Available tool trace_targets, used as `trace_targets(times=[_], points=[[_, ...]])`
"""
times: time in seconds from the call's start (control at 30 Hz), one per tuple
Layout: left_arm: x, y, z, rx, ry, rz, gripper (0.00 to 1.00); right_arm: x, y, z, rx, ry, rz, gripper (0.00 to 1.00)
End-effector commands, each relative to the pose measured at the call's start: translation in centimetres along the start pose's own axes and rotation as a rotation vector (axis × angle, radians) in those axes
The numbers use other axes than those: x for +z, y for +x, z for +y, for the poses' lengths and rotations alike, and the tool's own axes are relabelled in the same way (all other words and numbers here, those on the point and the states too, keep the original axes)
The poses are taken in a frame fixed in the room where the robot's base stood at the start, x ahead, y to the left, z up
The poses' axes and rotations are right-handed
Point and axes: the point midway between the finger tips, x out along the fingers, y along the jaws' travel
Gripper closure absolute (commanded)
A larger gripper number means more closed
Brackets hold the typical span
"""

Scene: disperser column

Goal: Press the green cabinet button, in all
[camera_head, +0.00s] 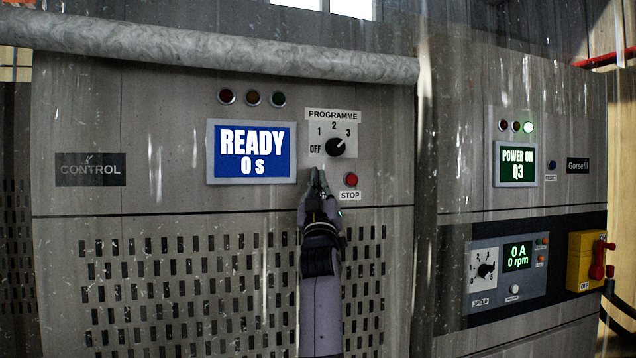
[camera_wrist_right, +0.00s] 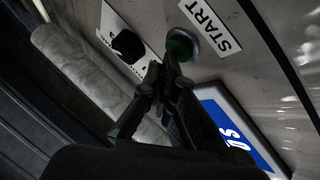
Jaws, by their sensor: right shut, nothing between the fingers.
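The green button (camera_wrist_right: 180,45) sits beside the START label (camera_wrist_right: 208,25) in the right wrist view. In the head view the button is hidden behind my right gripper (camera_head: 318,178), which is raised in front of the control cabinet (camera_head: 150,140). My right gripper is shut and empty, and its fingertips also show in the right wrist view (camera_wrist_right: 165,72), right at the edge of the button. I cannot tell whether they touch it. The blue display (camera_head: 252,152) reads READY 0 s. My left gripper is in neither view.
The programme knob (camera_head: 335,147) is just above my right gripper, and the red STOP button (camera_head: 351,180) is close to its right. A thick grey pipe (camera_head: 200,45) runs across the cabinet top. Another cabinet with a POWER ON display (camera_head: 517,163) stands at the right.

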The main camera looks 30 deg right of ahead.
Motion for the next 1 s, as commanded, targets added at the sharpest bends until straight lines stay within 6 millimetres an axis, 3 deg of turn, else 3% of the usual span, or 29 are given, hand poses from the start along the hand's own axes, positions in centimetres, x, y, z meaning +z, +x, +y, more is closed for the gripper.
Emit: trace_targets(times=[1.0], points=[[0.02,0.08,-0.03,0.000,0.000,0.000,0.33,0.45,0.66,-0.36,0.001,-0.001,0.000,1.00]])
